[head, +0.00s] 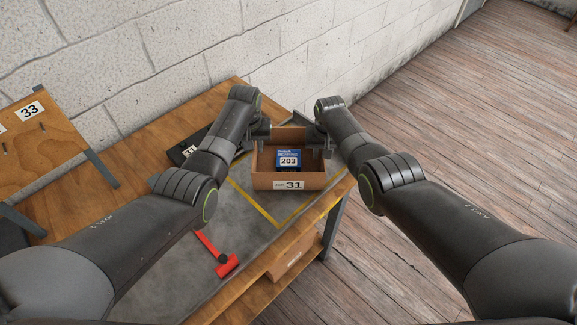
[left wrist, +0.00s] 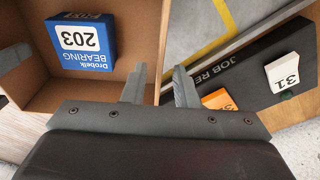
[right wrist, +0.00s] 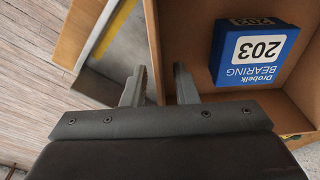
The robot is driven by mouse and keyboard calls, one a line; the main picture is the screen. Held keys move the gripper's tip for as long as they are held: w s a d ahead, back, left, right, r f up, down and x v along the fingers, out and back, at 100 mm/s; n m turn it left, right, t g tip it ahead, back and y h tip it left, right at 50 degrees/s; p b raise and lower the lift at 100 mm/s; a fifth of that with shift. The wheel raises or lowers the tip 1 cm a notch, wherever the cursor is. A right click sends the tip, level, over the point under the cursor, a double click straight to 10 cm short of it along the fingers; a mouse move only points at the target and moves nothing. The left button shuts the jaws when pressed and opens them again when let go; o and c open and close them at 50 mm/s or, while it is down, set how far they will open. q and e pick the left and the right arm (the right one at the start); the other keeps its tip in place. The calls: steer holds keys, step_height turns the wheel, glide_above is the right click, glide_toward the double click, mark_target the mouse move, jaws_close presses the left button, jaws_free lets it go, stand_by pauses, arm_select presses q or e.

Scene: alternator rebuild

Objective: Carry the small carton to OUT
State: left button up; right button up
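The small open carton (head: 289,181), with a 31 label on its front, stands at the far end of the bench inside yellow lines. A blue bearing box (head: 288,158) marked 203 lies in it. My left gripper (head: 258,140) is at the carton's left wall; in the left wrist view its fingers (left wrist: 158,88) straddle the wall (left wrist: 162,45) with gaps. My right gripper (head: 322,140) is at the right wall; in the right wrist view its fingers (right wrist: 160,86) are apart, one on each side of the wall (right wrist: 152,40). No OUT sign is readable.
A dark job folder (head: 186,150) with a 31 tag lies left of the carton. A red tool (head: 218,252) lies on the grey mat (head: 228,212). A wooden rack (head: 45,135) marked 33 stands left. Another carton (head: 291,258) sits on the lower shelf.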

arm_select(q)
steer(key=r, duration=0.5)
steer(key=s+r, duration=0.1)
steer(key=r, duration=0.2)
arm_select(e)
steer(key=shift+s+r, duration=0.25)
steer(key=shift+r, duration=1.75)
steer(key=shift+s+r, duration=0.2)
steer(key=shift+r, duration=1.75)
steer(key=shift+s+r, duration=0.25)
steer(key=shift+r, duration=1.75)
arm_select(q)
steer(key=shift+d, duration=0.1)
arm_select(e)
steer(key=shift+d, duration=0.1)
